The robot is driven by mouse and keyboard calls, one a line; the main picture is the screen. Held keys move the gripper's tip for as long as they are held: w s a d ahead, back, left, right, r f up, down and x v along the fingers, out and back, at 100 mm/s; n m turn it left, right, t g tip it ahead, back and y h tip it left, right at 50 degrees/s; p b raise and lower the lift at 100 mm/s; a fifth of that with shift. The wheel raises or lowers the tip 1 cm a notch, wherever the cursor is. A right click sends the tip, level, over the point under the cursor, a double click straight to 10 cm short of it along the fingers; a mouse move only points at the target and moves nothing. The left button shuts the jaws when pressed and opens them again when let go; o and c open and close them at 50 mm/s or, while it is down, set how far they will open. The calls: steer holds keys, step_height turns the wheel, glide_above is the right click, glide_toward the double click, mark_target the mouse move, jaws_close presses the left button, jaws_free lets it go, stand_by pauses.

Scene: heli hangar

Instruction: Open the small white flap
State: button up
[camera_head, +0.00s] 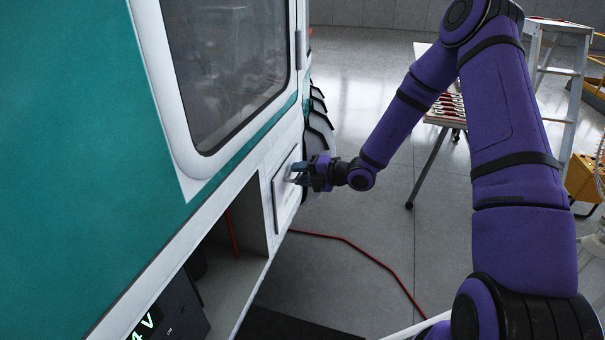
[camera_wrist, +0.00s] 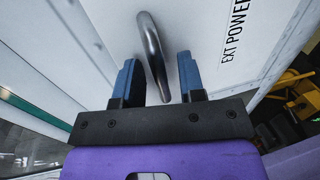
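The small white flap (camera_head: 286,190) is a panel low on the side of the teal and white helicopter. It looks closed or nearly flush; I cannot tell exactly. In the wrist view the flap (camera_wrist: 200,45) is a white surface with the letters "EXT POWER" and a curved metal handle (camera_wrist: 153,55). My gripper (camera_head: 297,173) is at the flap. In the wrist view my gripper (camera_wrist: 158,80) is open, with one blue finger on each side of the handle's lower end. Gaps show between the fingers and the handle.
An open bay (camera_head: 225,245) with a dark unit and green display (camera_head: 146,324) lies below and left of the flap. A red cable (camera_head: 350,243) runs across the floor. A tool table (camera_head: 445,110), a stepladder (camera_head: 560,80) and a yellow case (camera_head: 583,180) stand to the right.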

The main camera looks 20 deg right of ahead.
jaws_close()
steer(key=s+d+f+t+y, duration=0.5)
steer(key=s+d+f+y, duration=0.1)
steer(key=d+f+y, duration=0.15)
step_height(320, 180, down, 12)
steer(key=s+d+h, duration=0.1)
steer(key=d, duration=0.1)
steer(key=shift+s+d, duration=0.2)
steer(key=shift+d, duration=0.1)
stand_by(0.7)
stand_by(0.4)
